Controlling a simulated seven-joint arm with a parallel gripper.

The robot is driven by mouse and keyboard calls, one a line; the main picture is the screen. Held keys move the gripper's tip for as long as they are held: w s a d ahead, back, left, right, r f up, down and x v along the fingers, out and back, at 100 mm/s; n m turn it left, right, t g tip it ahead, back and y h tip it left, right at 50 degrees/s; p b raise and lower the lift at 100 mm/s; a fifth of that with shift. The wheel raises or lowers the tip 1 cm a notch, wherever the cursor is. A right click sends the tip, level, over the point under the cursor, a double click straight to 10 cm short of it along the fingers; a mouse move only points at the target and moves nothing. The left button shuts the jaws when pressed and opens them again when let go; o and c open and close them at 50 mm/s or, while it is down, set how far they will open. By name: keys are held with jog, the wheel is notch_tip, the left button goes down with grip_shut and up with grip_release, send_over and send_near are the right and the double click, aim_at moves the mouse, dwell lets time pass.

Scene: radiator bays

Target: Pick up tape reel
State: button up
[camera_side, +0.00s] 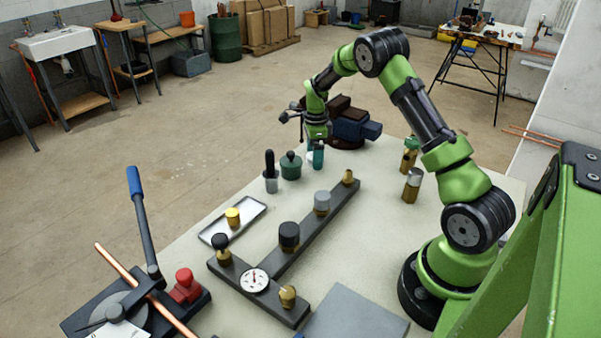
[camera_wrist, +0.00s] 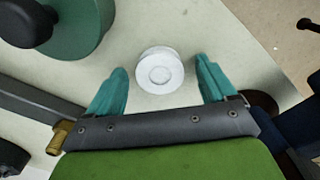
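The tape reel (camera_wrist: 160,70) is a small white disc with a round hub. It lies flat on the pale bench top in the wrist view. My gripper (camera_wrist: 161,64) has two teal fingers spread apart, one on each side of the reel, with visible gaps between them and it. The gripper is open and holds nothing. In the side view my gripper (camera_side: 318,155) points down at the far end of the bench. I cannot make out the reel in the side view.
A green pot with a black knob (camera_side: 290,165) stands close left of my gripper; it also shows in the wrist view (camera_wrist: 75,35). A vise (camera_side: 347,124) sits just behind. A dark T-shaped bar with fittings (camera_side: 318,222) and a tray (camera_side: 250,228) lie nearer.

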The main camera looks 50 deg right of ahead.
jog(key=c, duration=0.8)
jog(key=shift+r, duration=0.15)
